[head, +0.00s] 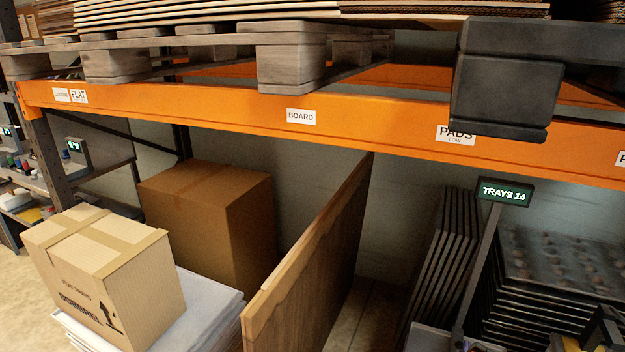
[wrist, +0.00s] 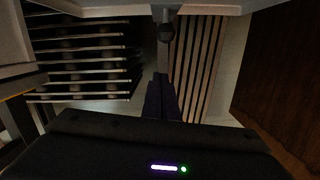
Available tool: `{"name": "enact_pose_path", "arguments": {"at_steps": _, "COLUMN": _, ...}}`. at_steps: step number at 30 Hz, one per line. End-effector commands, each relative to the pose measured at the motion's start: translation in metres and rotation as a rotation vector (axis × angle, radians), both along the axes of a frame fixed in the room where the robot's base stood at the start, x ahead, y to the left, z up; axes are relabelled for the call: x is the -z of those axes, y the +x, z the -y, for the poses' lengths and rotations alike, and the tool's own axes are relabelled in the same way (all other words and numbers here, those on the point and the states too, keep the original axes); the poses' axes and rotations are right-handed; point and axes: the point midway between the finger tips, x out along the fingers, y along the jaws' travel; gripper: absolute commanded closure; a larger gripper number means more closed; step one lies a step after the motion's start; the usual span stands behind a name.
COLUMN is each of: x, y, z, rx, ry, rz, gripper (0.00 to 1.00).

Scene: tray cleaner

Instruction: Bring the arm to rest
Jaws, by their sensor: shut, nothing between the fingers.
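My gripper (wrist: 162,78) shows in the wrist view as two dark fingers close together, shut and empty. They point up the picture from the dark wrist body, which has a small lit strip and a green light. Nothing is seen touching the fingertips. Black trays (wrist: 85,62) are racked on the left of the wrist view, and a stack of upright slats (wrist: 198,55) stands to the right of the fingers. I cannot make out my gripper clearly in the head view.
In the head view, an orange beam (head: 215,108) crosses below loaded pallets. A wooden panel (head: 320,265), a brown carton (head: 215,215) and a printed box (head: 110,275) stand below. The trays (head: 540,265) are at right, beside a post with a sign (head: 505,192).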

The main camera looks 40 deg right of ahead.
Motion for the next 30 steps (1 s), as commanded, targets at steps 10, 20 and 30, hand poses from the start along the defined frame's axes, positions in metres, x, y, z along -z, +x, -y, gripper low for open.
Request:
{"name": "enact_pose_path", "arguments": {"at_steps": 10, "x": 0.004, "y": 0.011, "z": 0.024, "rx": 0.000, "ry": 0.001, "rz": 0.000, "gripper": 1.00}}
{"name": "enact_pose_path", "arguments": {"at_steps": 20, "x": 0.005, "y": 0.013, "z": 0.030, "rx": 0.001, "ry": 0.001, "rz": 0.001, "gripper": 1.00}}
{"name": "enact_pose_path", "arguments": {"at_steps": 30, "x": 0.004, "y": 0.012, "z": 0.028, "rx": 0.002, "ry": 0.002, "rz": 0.000, "gripper": 1.00}}
